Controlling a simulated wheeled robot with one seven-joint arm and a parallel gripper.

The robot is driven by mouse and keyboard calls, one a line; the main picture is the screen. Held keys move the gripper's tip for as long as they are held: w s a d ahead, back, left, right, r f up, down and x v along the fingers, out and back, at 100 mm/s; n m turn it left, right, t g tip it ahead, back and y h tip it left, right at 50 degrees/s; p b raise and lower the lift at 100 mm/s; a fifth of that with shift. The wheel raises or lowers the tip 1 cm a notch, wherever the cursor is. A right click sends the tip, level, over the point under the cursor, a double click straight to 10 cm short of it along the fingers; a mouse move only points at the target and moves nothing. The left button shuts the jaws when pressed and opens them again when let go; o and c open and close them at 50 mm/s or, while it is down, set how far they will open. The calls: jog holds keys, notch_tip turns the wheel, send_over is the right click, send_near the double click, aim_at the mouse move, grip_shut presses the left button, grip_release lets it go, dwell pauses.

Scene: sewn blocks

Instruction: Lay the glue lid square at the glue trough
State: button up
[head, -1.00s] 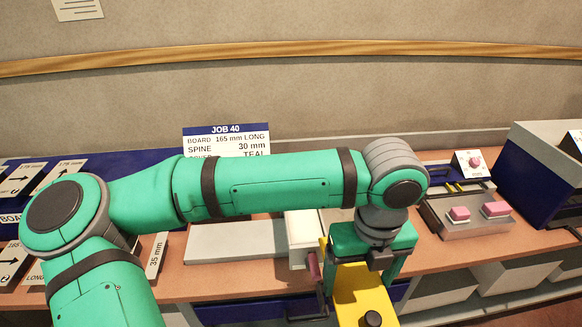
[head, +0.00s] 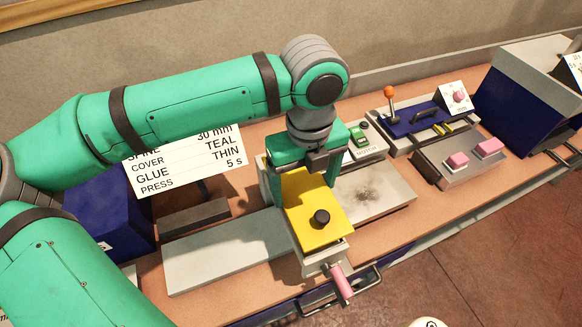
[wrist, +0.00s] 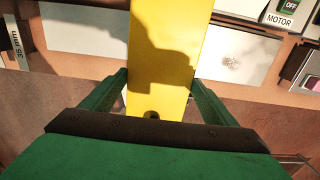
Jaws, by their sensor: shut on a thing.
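The glue lid (head: 312,203) is a flat yellow plate with a black knob near its front end. My gripper (head: 305,194) is shut on it, one finger on each long side. The glue trough (head: 322,260) is a pale grey box under the lid; only its front end and a little of its side show. The lid looks roughly in line with the trough, but I cannot tell whether it touches the rim. In the wrist view the lid (wrist: 163,50) runs lengthwise between my fingers and hides the trough.
A pink handle (head: 341,282) sticks out at the trough's front. Grey plates lie on the left (head: 225,252) and right (head: 375,198) of the trough. A motor switch box (head: 363,142) stands behind. A grey box with pink buttons (head: 460,160) is farther right. The job card (head: 190,160) stands behind left.

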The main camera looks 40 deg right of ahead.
aim_at(303, 190)
jog(key=shift+w, duration=0.15)
jog(key=shift+f, duration=2.35)
jog(key=shift+f, duration=0.35)
jog(key=o, duration=1.2)
jog(key=shift+c, duration=0.2)
jog(key=shift+r, duration=0.1)
notch_tip(303, 190, up, 11)
jog(key=shift+f, duration=0.2)
